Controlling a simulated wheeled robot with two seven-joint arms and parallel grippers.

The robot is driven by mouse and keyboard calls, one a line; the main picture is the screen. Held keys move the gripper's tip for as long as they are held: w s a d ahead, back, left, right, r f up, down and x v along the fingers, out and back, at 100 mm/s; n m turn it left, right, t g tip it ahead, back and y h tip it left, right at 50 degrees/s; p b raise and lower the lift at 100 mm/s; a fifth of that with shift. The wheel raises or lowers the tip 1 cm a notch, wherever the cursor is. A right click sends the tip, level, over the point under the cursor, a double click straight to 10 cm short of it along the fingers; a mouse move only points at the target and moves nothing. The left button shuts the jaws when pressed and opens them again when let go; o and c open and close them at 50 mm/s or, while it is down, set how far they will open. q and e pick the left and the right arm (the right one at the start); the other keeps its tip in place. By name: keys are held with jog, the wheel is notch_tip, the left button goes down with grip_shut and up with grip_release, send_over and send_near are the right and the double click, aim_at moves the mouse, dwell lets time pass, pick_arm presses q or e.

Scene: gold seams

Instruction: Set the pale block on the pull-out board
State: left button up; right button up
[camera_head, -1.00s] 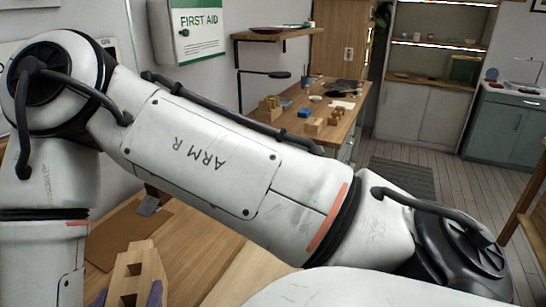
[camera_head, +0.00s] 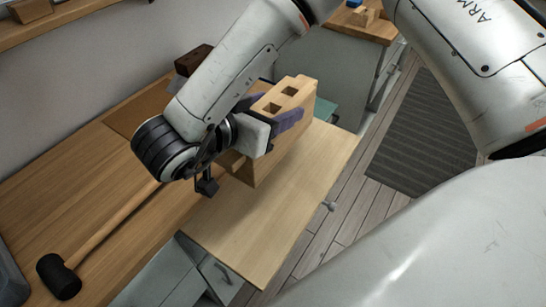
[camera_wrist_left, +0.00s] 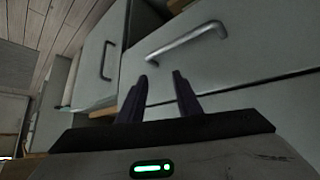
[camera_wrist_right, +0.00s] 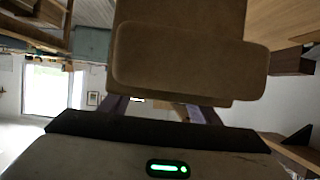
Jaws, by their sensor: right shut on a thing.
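The pale block (camera_head: 282,97) is light wood with square holes in its top. In the head view it is upright over the pull-out board (camera_head: 262,235), a pale plank jutting from the worktop. My right gripper (camera_head: 272,116) is shut on it, purple fingers on either side. The block's lower end is close to the board; I cannot tell if it touches. In the right wrist view the block (camera_wrist_right: 185,60) fills the upper middle, hiding what lies beyond. My left gripper (camera_wrist_left: 161,77) shows only in the left wrist view, open and empty, before grey drawer fronts.
A black-headed mallet (camera_head: 60,276) lies on the worktop (camera_head: 110,190) at left. A dark brown block (camera_head: 193,60) stands behind my right arm. The board's near part is bare. A drawer handle (camera_wrist_left: 187,41) is close to my left fingers. A grey mat (camera_head: 425,130) lies on the floor.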

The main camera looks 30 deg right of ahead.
jog(key=shift+f, duration=4.25)
jog(key=shift+f, duration=0.1)
jog(key=shift+f, duration=0.15)
jog(key=o, duration=1.6)
jog(key=shift+o, duration=0.2)
jog(key=shift+s+a+r, duration=0.1)
jog(key=shift+r, duration=0.15)
jog(key=b+v, duration=0.1)
jog(key=v, duration=1)
jog(key=shift+s+a+r, duration=0.1)
jog(key=shift+s+a, duration=0.1)
jog(key=shift+a, duration=0.15)
